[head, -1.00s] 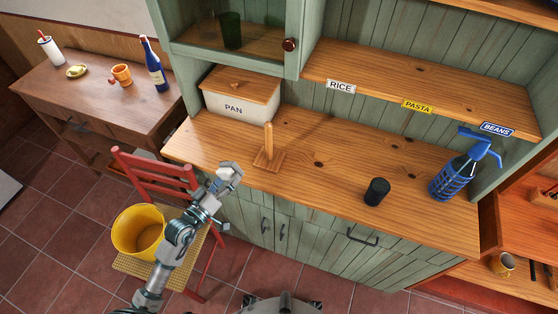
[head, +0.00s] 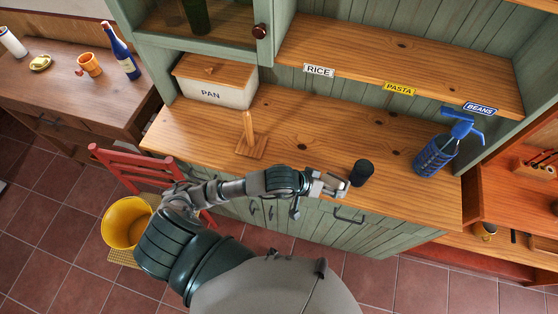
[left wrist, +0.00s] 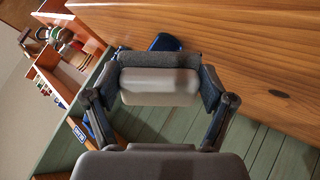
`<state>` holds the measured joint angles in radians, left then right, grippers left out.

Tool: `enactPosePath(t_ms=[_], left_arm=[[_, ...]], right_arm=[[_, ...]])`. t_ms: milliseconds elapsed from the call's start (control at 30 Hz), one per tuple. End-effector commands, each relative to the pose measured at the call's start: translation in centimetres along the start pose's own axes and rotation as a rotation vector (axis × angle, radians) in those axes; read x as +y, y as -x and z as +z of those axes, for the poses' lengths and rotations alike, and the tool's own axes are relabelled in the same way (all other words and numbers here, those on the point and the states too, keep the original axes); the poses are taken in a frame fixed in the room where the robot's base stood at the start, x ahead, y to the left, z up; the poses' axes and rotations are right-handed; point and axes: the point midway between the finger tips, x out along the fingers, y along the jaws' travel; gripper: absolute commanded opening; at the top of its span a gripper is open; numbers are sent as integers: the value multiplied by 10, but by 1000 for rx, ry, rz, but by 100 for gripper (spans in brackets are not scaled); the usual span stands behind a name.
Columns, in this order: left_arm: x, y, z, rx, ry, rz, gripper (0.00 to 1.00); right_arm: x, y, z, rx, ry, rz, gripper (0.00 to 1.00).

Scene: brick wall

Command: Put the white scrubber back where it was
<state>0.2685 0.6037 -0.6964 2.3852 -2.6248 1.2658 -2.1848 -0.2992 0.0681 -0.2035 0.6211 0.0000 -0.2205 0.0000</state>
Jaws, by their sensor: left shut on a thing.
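In the left wrist view a pale, off-white block with a dark rough top, apparently the white scrubber (left wrist: 160,87), is clamped between the two fingers of my left gripper (left wrist: 160,80). In the head view my left gripper (head: 330,185) is over the front edge of the wooden counter (head: 300,160), just left of a black cup (head: 362,172). I cannot tell whether gripper and cup touch. The scrubber is hard to make out from the head. My right gripper is not in view.
A wooden stand with an upright post (head: 250,140) and a PAN box (head: 215,80) are on the counter's left. A blue spray bottle (head: 437,150) stands at its right. The counter's middle is clear.

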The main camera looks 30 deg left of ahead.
Motion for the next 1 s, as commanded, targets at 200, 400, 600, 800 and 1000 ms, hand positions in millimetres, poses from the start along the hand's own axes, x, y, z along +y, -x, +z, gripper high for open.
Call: enactPosePath(t_ms=[200,400,600,800,1000], left_arm=[[-13,23,48,-265,89,-324,55],[-61,70,81,-470,252,-574,55],[-83,91,82,-531,313,-638,55],[-117,85,50,-534,321,-643,55],[-159,74,11,-534,319,-640,55]], right_arm=[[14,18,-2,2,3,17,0],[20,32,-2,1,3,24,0],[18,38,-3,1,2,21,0],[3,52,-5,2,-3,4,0],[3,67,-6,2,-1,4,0]])
